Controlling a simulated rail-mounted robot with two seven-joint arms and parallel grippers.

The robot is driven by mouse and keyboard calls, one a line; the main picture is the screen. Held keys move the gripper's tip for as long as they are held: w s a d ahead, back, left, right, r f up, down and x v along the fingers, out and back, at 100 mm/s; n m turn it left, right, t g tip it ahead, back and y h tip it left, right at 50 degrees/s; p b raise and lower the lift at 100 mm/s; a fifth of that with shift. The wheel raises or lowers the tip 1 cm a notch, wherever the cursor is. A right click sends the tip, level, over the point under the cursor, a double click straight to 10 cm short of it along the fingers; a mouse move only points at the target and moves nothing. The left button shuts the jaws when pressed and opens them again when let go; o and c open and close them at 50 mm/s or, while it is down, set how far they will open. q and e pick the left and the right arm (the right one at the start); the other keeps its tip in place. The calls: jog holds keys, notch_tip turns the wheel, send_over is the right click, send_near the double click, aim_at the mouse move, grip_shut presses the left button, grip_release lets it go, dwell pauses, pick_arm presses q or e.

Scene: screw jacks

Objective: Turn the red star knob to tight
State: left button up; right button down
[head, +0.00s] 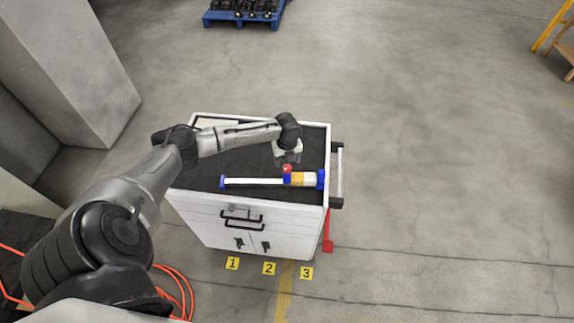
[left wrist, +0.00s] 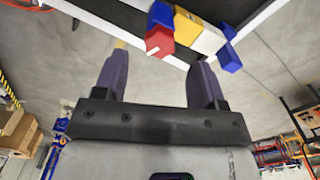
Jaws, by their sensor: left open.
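The red star knob (head: 287,169) sits on the upper side of a screw jack (head: 255,182) with a white rod, blue ends and a yellow and white body. The jack lies across the dark top of a white cart (head: 205,180). My left gripper (head: 288,156) is just behind the knob in the head view. In the left wrist view, the red knob (left wrist: 159,41), with a white mark on it, shows beyond and between the two fingertips of the open left gripper (left wrist: 158,62). The fingers look apart from the knob. My right gripper is not in view.
The cart has drawers with black handles (head: 240,220) in front and a side rail (head: 338,175) at right. Yellow number plates (head: 269,268) lie before it. An orange cable (head: 178,285) is on the floor at lower left. The floor right of the cart is clear.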

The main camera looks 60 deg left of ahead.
aim_at(287, 167)
pick_arm(q)
notch_tip(287, 167, up, 10)
jog(key=shift+f+b, duration=0.15)
jog(key=shift+b, duration=0.15)
dwell(0.5)
